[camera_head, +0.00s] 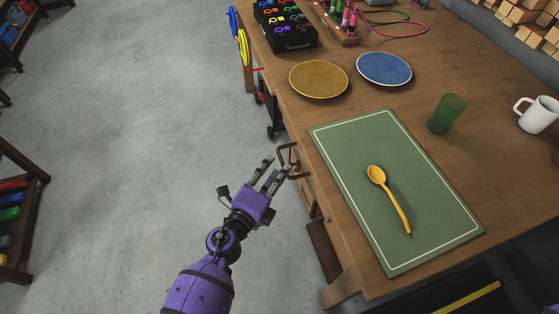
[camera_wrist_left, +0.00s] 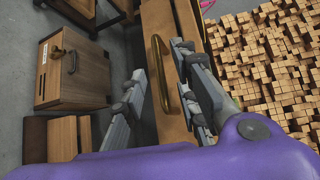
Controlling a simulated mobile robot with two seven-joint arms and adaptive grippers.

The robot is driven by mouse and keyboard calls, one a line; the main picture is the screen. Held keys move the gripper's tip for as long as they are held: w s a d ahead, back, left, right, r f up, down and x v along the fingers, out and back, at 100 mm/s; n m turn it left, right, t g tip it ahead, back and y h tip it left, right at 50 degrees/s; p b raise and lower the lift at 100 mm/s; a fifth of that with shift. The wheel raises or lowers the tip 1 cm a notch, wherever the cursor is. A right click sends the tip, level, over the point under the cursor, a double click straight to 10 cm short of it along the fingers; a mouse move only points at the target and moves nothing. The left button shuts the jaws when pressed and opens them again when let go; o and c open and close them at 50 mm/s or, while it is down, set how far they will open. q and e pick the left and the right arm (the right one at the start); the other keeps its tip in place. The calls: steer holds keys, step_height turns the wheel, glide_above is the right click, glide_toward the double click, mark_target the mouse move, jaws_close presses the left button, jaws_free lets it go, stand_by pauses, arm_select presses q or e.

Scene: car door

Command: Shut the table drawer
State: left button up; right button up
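The wooden table (camera_head: 448,92) has a drawer on its left side, mostly hidden below the tabletop edge. The drawer's brass handle (camera_head: 282,158) juts out from that side. My left gripper (camera_head: 275,170) is beside the handle with its fingers apart. In the left wrist view, the curved handle (camera_wrist_left: 160,75) stands between the spread fingers, in front of the wooden drawer front (camera_wrist_left: 172,128). I cannot tell whether a finger touches the handle, nor how far out the drawer is. My right gripper is out of view.
On the tabletop are a green mat (camera_head: 345,160) with a yellow spoon (camera_head: 391,199), a yellow plate (camera_head: 318,79), a blue plate (camera_head: 384,69), a green cup (camera_head: 446,114) and a white mug (camera_head: 540,115). Open grey floor (camera_head: 130,120) lies to the left.

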mark_target(282, 162)
arm_select(q)
steer(key=x, duration=0.4)
steer(key=shift+f, duration=0.1)
steer(key=shift+w+d, duration=0.2)
steer(key=shift+w, duration=0.05)
steer(key=c, duration=0.7)
jaws_close()
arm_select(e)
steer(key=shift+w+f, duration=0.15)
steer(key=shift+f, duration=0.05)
